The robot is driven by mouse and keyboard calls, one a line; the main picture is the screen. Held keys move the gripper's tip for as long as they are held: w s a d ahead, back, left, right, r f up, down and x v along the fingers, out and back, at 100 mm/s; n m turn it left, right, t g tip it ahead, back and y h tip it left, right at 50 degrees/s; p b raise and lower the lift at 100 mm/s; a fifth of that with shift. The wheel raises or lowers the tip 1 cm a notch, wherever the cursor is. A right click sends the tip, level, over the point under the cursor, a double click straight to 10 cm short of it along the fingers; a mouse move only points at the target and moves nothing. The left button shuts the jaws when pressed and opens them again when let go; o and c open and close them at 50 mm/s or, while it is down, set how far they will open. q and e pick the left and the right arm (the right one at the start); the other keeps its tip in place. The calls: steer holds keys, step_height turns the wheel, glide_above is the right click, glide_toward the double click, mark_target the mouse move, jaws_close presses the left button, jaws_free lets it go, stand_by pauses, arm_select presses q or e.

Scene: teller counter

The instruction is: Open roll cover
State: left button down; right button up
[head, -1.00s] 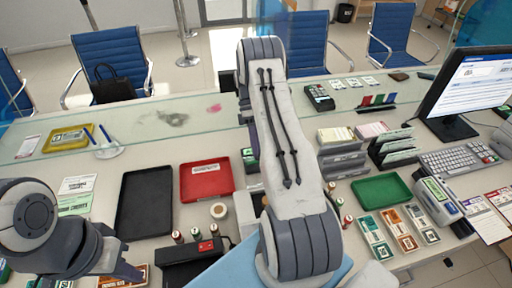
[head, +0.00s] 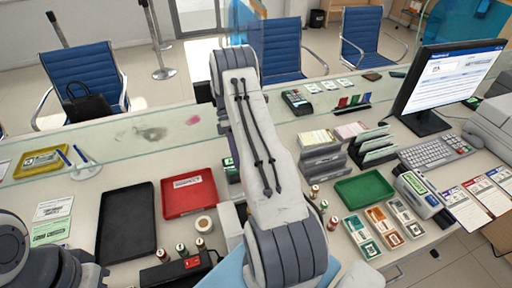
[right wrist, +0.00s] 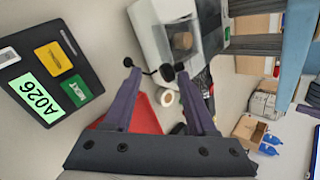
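In the right wrist view a white machine (right wrist: 155,32) stands just beyond my right fingertips. A small brownish, see-through part (right wrist: 183,41) on it may be the roll cover; I cannot tell for sure whether it is open or shut. My right gripper (right wrist: 154,67) is open and empty, its fingers spread short of the machine. In the head view my right arm hides that gripper and most of a white box (head: 231,222), which may be the same machine. My left gripper (head: 98,277) is partly in view at the bottom left; its fingers are unclear.
A pale tape roll (head: 204,226) lies near a red tray (head: 189,194); a black tray (head: 126,222) lies left of it. A green tray (head: 360,189) and a glass screen (head: 150,130) are also near.

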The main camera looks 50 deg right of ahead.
steer(key=s+d+r+b, duration=0.3)
steer(key=s+d+r, duration=0.2)
steer(key=s+r, duration=0.5)
steer(key=shift+s+d+r, duration=0.2)
steer(key=shift+r, duration=0.2)
steer(key=shift+a, duration=0.1)
